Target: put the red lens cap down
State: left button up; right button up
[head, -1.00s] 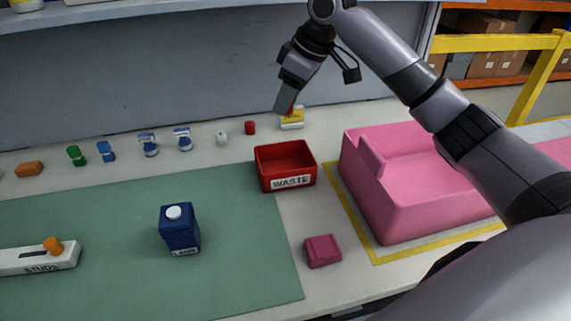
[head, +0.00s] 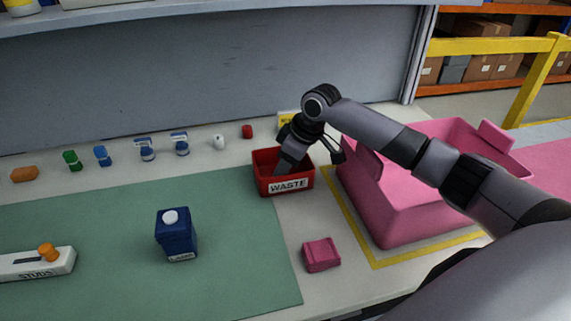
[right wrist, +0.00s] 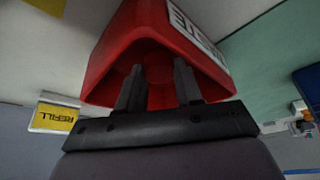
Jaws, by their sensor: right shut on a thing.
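My right gripper (head: 283,169) reaches down into the red waste bin (head: 289,186), its fingertips inside the walls. In the right wrist view the two fingers (right wrist: 158,78) stand a little apart inside the bin (right wrist: 110,45). My left gripper is not in view.
A pink crate (head: 410,220) is close on the right, a pink block (head: 321,254) in front. A dark blue carton (head: 176,235) stands on the green mat (head: 110,270).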

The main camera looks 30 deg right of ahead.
jog(key=shift+f, duration=0.4)
jog(key=o, duration=0.7)
jog(key=shift+v, duration=6.45)
jog(key=shift+w+a, duration=0.15)
